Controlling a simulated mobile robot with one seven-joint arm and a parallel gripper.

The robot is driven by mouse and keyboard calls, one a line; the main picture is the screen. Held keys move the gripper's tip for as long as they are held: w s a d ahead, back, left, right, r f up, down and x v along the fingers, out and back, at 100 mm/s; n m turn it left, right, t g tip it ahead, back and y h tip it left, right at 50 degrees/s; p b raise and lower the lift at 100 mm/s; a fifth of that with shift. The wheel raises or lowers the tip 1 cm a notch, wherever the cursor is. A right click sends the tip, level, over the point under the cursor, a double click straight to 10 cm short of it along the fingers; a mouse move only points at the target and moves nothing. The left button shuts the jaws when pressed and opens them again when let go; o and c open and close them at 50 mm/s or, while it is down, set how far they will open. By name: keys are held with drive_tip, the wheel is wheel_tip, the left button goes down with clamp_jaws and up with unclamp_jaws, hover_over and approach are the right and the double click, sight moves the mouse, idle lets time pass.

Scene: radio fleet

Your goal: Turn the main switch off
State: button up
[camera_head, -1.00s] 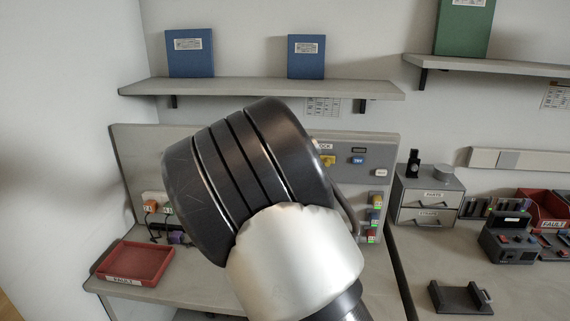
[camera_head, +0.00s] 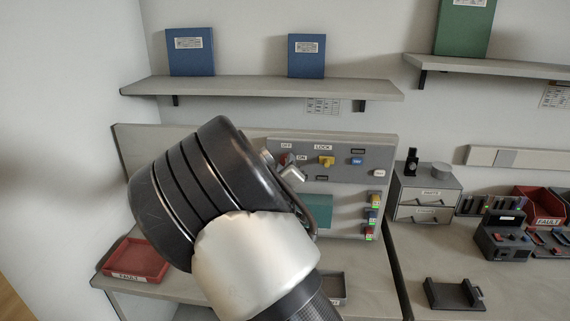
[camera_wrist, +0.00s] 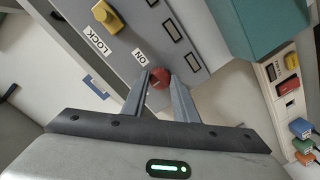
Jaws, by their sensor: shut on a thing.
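The main switch is a red knob (camera_head: 285,159) on the grey panel (camera_head: 345,179), with OFF and ON labels beside it. In the wrist view the red knob (camera_wrist: 160,78) sits between the two fingertips. My gripper (camera_wrist: 161,84) is shut on it; in the head view the gripper (camera_head: 288,168) reaches the panel from the left. The fingers and my wrist partly hide the knob, and I cannot tell for certain which label it points to. The ON label (camera_wrist: 140,57) is close to one fingertip in the wrist view.
A yellow LOCK knob (camera_head: 326,161) and a blue button (camera_head: 357,161) are right of the switch. A teal block (camera_head: 319,210) is below. A red fault tray (camera_head: 136,259) lies at the bench's left. A shelf (camera_head: 262,87) runs above the panel.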

drive_tip(key=shift+f, duration=0.1)
idle(0.4)
drive_tip(key=o, duration=1.1)
drive_tip(key=shift+c, duration=0.2)
drive_tip(key=s+r, duration=0.1)
drive_tip(key=s, duration=1.6)
drive_tip(key=shift+s+a+r+p, duration=0.2)
drive_tip(key=shift+a+p, duration=0.1)
